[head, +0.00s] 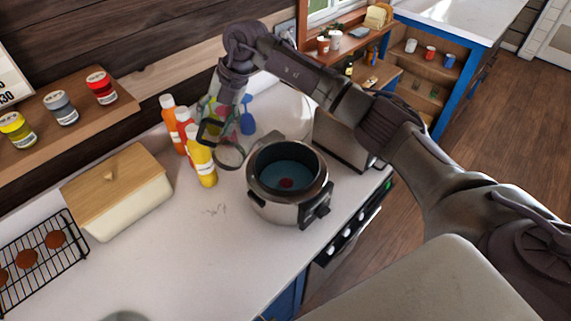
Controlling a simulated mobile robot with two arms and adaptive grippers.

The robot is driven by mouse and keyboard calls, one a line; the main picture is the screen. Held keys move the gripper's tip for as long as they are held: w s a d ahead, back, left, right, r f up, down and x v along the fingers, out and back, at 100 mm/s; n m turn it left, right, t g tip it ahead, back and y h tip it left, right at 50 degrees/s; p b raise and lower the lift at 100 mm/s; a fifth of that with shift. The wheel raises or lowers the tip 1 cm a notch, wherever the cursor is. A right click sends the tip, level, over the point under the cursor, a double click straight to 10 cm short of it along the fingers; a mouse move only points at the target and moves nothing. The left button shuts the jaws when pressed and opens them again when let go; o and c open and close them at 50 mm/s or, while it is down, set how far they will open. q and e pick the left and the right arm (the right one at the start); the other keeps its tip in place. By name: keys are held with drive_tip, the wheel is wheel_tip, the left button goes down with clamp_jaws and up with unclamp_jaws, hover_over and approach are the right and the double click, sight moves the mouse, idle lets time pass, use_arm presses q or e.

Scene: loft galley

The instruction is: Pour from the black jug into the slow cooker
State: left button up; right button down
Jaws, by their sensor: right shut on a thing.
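The slow cooker (262,205) stands on the white counter, a metal pot with a dark rim and a black control panel on its right side. It is open, with a blue-teal inside and a small red thing at its middle. My right gripper (212,132) is up and left of the cooker, shut on what seems to be the black jug. Of the jug, a dark round rim (229,156) with a greyish inside shows just left of the cooker; its body is hard to make out. I cannot see anything flowing. My left gripper is out of view.
Orange, red and yellow bottles (203,163) stand close left of the jug. A wood-lidded box (118,190) and a black rack (40,255) with brown rounds are farther left. A metal appliance (340,143) stands right of the cooker. The front counter is clear.

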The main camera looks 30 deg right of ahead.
sight(199, 130)
drive_tip(key=shift+w+a+f+g+h, duration=0.15)
drive_tip(key=shift+w+a+f+h, duration=0.15)
drive_tip(key=shift+a, duration=0.2)
drive_tip(key=shift+w+a+f+g+h, duration=0.15)
drive_tip(key=shift+a+f+h, duration=0.2)
drive_tip(key=shift+a, duration=0.1)
drive_tip(key=shift+w+a+f+g+h, duration=0.2)
drive_tip(key=shift+w+a+g+h, duration=0.1)
drive_tip(key=shift+a+h, duration=0.3)
drive_tip(key=shift+w+a+f+g+h+b, duration=0.2)
drive_tip(key=shift+a+f+g+h+b, duration=0.1)
drive_tip(key=shift+a+f+h+b, duration=0.25)
drive_tip(key=shift+w+a+f, duration=0.1)
drive_tip(key=shift+a+f, duration=0.15)
drive_tip(key=shift+f, duration=0.25)
drive_tip(key=shift+w+a+f+h+b, duration=0.15)
drive_tip(key=shift+h+b, duration=0.15)
drive_tip(key=shift+b, duration=0.15)
drive_tip(key=shift+g, duration=0.3)
